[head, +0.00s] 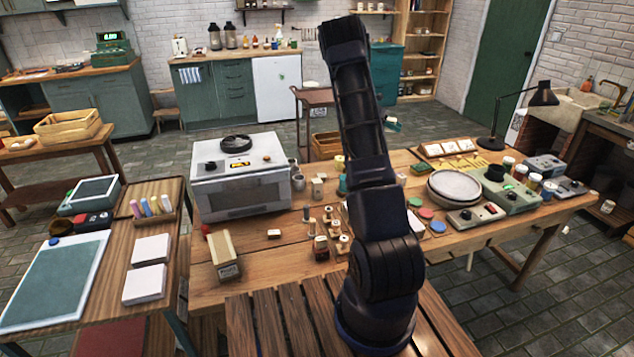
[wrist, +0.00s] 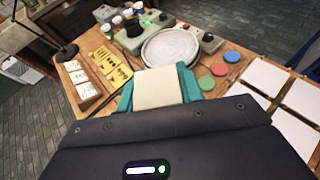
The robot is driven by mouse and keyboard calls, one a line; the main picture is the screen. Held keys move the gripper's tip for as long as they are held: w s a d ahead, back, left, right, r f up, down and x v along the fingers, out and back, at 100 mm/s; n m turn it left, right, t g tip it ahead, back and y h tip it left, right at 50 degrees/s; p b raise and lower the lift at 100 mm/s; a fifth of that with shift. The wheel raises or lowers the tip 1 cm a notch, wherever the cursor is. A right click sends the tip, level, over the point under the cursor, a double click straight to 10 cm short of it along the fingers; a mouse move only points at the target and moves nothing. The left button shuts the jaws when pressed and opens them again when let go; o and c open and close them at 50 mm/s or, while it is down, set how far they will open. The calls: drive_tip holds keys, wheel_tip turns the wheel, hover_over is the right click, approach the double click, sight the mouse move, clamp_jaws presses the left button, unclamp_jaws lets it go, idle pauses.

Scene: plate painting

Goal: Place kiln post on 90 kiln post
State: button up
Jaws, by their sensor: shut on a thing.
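In the wrist view my gripper (wrist: 158,88) has its teal fingers on both sides of a cream block, which I take to be the kiln post (wrist: 157,90). The block is held between them, in the air above the table. In the head view my arm hides most of the gripper. Several small posts (head: 312,226) stand on the table left of my arm. A larger cream block with a dark label (head: 225,256) sits at the table's front left. I cannot read which one is the 90 kiln post.
A white kiln (head: 241,192) stands at the table's back left. The round wheel (head: 455,186), coloured discs (head: 425,213) and tile box (head: 447,149) are on the right. A lamp (head: 497,115) rises at the back. The table front between labelled block and posts is fairly clear.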

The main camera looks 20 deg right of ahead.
drive_tip(key=s+a+f+m+g+y, duration=0.3)
drive_tip(key=a+m+g+y, duration=0.15)
drive_tip(key=a+m, duration=0.2)
wheel_tip(320, 180, up, 11)
drive_tip(key=m+t+y, duration=1.6)
drive_tip(key=m+t, duration=0.6)
drive_tip(key=m, duration=0.9)
hover_over(317, 189)
drive_tip(key=w, duration=0.3)
drive_tip(key=f, duration=2.5)
drive_tip(key=shift+w+a, duration=0.1)
drive_tip(key=shift+a, duration=0.2)
drive_tip(key=shift+f, duration=0.1)
drive_tip(key=o, duration=1.1)
drive_tip(key=shift+c, duration=0.2)
